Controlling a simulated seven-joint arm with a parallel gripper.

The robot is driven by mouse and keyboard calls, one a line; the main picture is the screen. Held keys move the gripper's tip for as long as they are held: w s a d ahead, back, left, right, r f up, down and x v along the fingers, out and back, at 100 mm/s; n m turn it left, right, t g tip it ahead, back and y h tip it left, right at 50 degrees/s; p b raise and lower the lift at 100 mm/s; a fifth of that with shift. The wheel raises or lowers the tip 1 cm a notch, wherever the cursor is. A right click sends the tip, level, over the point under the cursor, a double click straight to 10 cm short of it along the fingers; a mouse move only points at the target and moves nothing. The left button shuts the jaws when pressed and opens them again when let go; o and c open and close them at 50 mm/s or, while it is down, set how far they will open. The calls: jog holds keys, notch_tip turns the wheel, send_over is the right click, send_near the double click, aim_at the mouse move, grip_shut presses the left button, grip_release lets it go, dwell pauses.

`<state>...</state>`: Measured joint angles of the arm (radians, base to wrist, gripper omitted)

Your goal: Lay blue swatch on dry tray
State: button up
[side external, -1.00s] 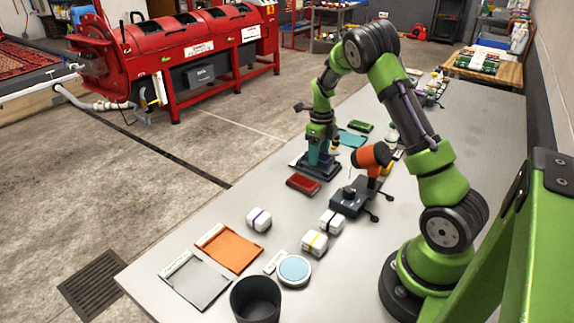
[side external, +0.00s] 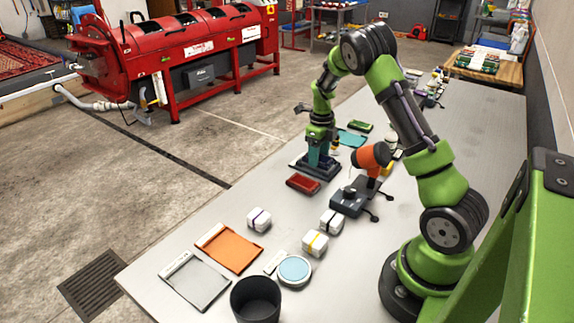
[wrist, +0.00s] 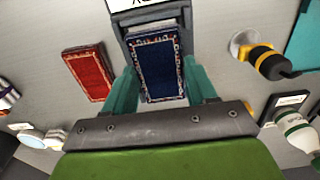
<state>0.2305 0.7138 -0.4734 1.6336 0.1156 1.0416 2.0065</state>
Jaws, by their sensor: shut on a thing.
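The blue swatch (wrist: 160,68), dark blue with a patterned border, shows between the two teal fingers of my gripper (wrist: 160,82) in the wrist view. The fingers are shut on its sides. In the side external view my gripper (side external: 319,152) points down over a dark labelled base on the table, and the swatch is mostly hidden there. A grey labelled holder (wrist: 130,22) lies just beyond the swatch. An orange tray (side external: 231,248) and a grey tray (side external: 196,284) lie at the front left; their labels are too small to read, so I cannot tell which is the dry tray.
A red swatch (side external: 303,184) lies just in front of my gripper. An orange-headed device (side external: 370,158) stands close on the right. White blocks (side external: 259,219), a round blue-topped dish (side external: 294,270) and a dark cup (side external: 256,298) stand nearer. A teal tray (side external: 351,138) lies behind.

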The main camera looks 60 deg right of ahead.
jog(key=shift+f, duration=0.15)
jog(key=o, duration=1.4)
jog(key=shift+r, duration=3.55)
